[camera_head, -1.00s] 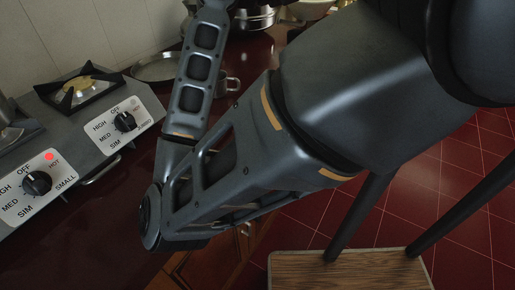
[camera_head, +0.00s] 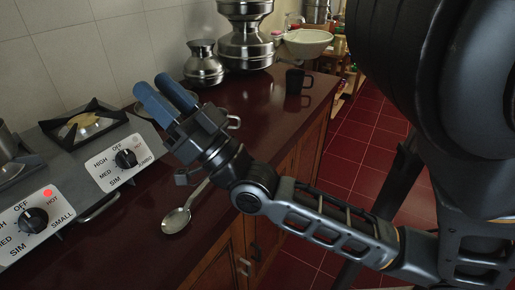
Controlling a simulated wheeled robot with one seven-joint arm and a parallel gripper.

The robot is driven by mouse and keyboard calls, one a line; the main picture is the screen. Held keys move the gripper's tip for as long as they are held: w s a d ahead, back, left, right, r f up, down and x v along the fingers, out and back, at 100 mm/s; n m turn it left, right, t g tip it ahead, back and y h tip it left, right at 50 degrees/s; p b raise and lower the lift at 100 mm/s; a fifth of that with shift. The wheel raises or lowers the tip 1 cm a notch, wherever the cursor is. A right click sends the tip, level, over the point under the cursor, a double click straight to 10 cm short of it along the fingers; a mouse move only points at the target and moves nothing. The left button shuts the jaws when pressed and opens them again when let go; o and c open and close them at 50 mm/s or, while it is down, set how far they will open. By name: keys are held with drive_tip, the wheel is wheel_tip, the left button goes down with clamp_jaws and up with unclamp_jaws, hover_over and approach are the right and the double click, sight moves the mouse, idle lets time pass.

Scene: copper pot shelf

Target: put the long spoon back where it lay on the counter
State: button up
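The long spoon (camera_head: 176,220) lies on the dark red counter (camera_head: 135,245), its bowl toward the front edge. Its handle runs up and right and passes out of sight behind my wrist. My gripper (camera_head: 152,83) has two blue fingers, pointing up and left toward the back wall, with a gap between them and nothing seen in it. It is apart from the spoon, farther back and above the counter.
A stove with knobs (camera_head: 125,158) stands at the left. A dark mug (camera_head: 297,82), metal pots (camera_head: 246,40) and a white bowl (camera_head: 307,42) stand toward the back. A shiny round dish is partly hidden behind my fingers. Counter around the spoon's bowl is clear.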

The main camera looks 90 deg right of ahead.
drive_tip(key=s+a+f+n+g+y, duration=0.3)
drive_tip(key=s+a+f+g+y, duration=0.1)
drive_tip(key=s+a+f, duration=0.3)
drive_tip(key=s+a+f+n+g+y, duration=0.3)
drive_tip(key=s+a+f+g+y, duration=0.2)
drive_tip(key=a+f, duration=0.7)
wheel_tip(320, 180, down, 2)
drive_tip(key=shift+s+a+g+y, duration=0.15)
drive_tip(key=shift+s+g+y, duration=0.15)
drive_tip(key=shift+s+y, duration=0.7)
